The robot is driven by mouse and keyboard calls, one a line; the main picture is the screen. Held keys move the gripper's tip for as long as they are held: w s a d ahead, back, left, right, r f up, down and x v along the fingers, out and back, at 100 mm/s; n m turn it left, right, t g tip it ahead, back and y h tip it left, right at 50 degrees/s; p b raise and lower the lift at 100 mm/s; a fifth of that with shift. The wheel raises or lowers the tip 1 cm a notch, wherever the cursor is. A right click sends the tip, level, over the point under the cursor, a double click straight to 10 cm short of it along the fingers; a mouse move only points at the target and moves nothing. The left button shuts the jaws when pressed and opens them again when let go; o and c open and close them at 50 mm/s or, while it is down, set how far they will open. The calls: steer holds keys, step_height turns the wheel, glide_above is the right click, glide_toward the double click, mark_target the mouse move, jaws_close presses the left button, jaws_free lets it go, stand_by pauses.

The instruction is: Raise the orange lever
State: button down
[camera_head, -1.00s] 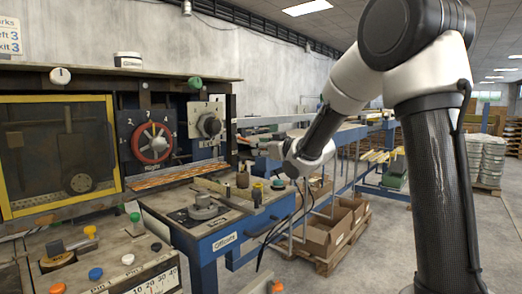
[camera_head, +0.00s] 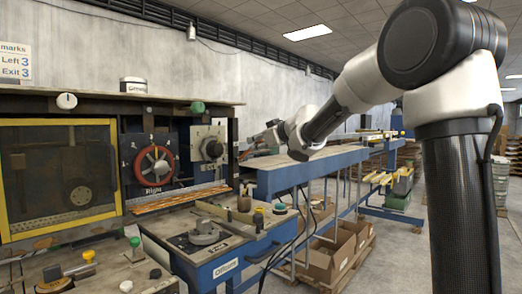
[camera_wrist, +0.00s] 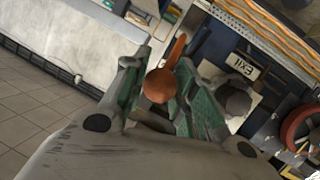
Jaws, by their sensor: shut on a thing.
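The orange lever ends in a round orange-brown knob (camera_wrist: 159,85), with its narrow stem running up and right in the wrist view. My gripper (camera_wrist: 160,92) has its green-padded fingers on both sides of the knob and is shut on it.
A red handwheel (camera_head: 153,166) and a grey dial (camera_head: 212,149) are on the machine panel to the left. A blue-framed bench (camera_head: 215,262) with several knobs stands below. Cardboard boxes (camera_head: 325,262) sit on a pallet to the right.

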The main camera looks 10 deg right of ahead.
steer(key=shift+w+a+r, duration=0.25)
steer(key=shift+r, duration=0.45)
steer(key=c, duration=1.1)
jaws_free()
steer(key=shift+f, duration=0.2)
steer(key=shift+s, duration=0.1)
steer(key=v, duration=1.1)
steer(key=shift+s+d, duration=0.2)
steer(key=shift+s, duration=0.1)
steer(key=shift+r, duration=0.1)
